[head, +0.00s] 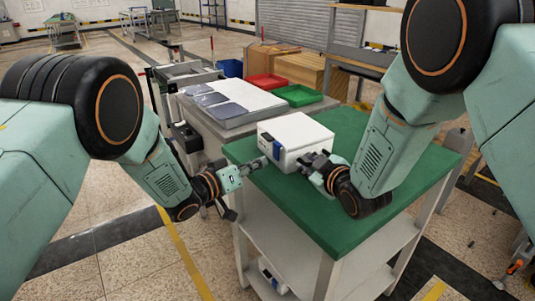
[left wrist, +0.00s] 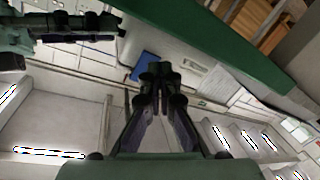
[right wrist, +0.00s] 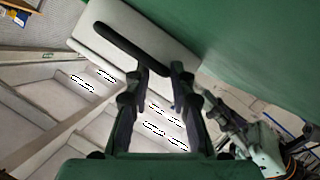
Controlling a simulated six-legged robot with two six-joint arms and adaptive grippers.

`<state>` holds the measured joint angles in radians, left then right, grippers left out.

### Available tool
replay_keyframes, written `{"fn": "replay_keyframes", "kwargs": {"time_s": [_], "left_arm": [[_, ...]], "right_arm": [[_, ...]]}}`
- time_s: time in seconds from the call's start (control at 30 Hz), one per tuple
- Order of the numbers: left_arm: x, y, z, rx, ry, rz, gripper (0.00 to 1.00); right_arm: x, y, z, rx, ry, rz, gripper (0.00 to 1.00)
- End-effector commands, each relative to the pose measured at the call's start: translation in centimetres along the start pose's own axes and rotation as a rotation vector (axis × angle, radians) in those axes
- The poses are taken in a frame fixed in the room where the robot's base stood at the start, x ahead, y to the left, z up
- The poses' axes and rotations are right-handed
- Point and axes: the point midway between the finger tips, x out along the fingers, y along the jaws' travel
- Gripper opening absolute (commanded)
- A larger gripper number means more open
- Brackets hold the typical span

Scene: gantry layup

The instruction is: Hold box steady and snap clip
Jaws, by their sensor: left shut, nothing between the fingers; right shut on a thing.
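A white box (head: 296,133) with a blue clip (head: 277,151) on its front side sits on the green table top (head: 375,170). My left gripper (head: 262,162) is shut and empty, its tips close to the clip. In the left wrist view the fingertips (left wrist: 160,70) overlap the blue clip (left wrist: 144,64), and I cannot tell whether they touch it. My right gripper (head: 312,160) is at the box's near right side. In the right wrist view its fingers (right wrist: 160,70) are shut on the box (right wrist: 110,25) by a black bar (right wrist: 125,46), their contact partly hidden.
A similar white box (head: 270,273) stands on the lower shelf. Behind the table are a grey bench with a pale panel (head: 228,101), a red tray (head: 266,81), a green tray (head: 298,95) and wooden crates (head: 310,68). The table top right of my right arm is clear.

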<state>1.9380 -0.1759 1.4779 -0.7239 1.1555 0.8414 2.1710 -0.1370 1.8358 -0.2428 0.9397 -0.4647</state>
Motion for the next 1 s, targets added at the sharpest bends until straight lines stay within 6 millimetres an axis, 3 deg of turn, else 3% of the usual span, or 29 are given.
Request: {"fn": "replay_keyframes", "kwargs": {"time_s": [0.53,1.0], "left_arm": [[-0.7,-0.5,0.5,-0.002,0.001,-0.001,0.0],[-3.4,-2.5,2.5,-0.002,0.0,-0.002,0.0]], "right_arm": [[-0.1,-0.2,0.4,0.005,-0.01,-0.005,0.0],[-0.1,-0.2,0.4,0.006,-0.01,-0.005,0.0]]}}
